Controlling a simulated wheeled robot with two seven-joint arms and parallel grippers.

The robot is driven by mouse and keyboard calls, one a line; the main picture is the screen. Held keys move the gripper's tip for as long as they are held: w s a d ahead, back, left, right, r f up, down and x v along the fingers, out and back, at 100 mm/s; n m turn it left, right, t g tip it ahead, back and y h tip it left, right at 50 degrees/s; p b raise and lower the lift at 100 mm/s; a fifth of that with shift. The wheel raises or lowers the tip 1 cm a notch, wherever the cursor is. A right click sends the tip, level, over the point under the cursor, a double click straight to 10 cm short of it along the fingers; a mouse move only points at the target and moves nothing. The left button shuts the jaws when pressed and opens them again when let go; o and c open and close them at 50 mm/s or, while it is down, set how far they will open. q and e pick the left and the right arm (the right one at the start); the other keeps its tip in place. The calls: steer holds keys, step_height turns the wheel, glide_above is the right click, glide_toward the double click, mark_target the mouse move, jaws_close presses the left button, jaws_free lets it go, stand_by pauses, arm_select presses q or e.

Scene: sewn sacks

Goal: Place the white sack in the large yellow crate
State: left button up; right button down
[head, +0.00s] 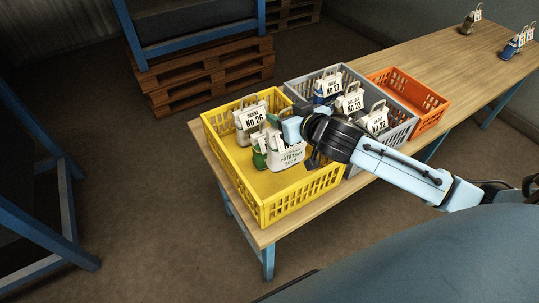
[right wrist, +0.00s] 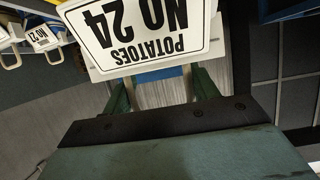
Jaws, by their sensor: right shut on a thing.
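The white sack (head: 287,157), with printed lettering on its front, is inside the large yellow crate (head: 302,197). My right gripper (head: 291,128) is shut on the top of the white sack from above. In the right wrist view, a tag reading "POTATOES NO 24" (right wrist: 138,32) shows upside down just beyond the gripper's fingers (right wrist: 165,90). I cannot tell whether the sack's bottom touches the crate floor. My left gripper is not in view.
The yellow crate also holds a sack tagged No 26 (head: 250,121) and a green sack (head: 259,150). The grey crate (head: 300,80) holds several tagged sacks. The orange crate (head: 412,97) looks empty. The yellow crate's front floor is bare. Other sacks (head: 467,24) stand at the table's far end.

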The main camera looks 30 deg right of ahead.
mark_target(289, 147)
steer(key=shift+s+d+f, duration=0.4)
steer(key=shift+s+f, duration=0.05)
steer(key=shift+f, duration=0.15)
step_height(289, 147, down, 10)
steer(key=shift+r+b, duration=0.1)
steer(key=shift+b, duration=0.45)
steer(key=c, duration=0.9)
jaws_free()
steer(key=shift+s+f, duration=0.1)
steer(key=shift+f, duration=0.25)
steer(key=o, duration=0.5)
steer(key=shift+r, duration=0.1)
steer(key=shift+r, duration=0.15)
steer(key=v, duration=1.2)
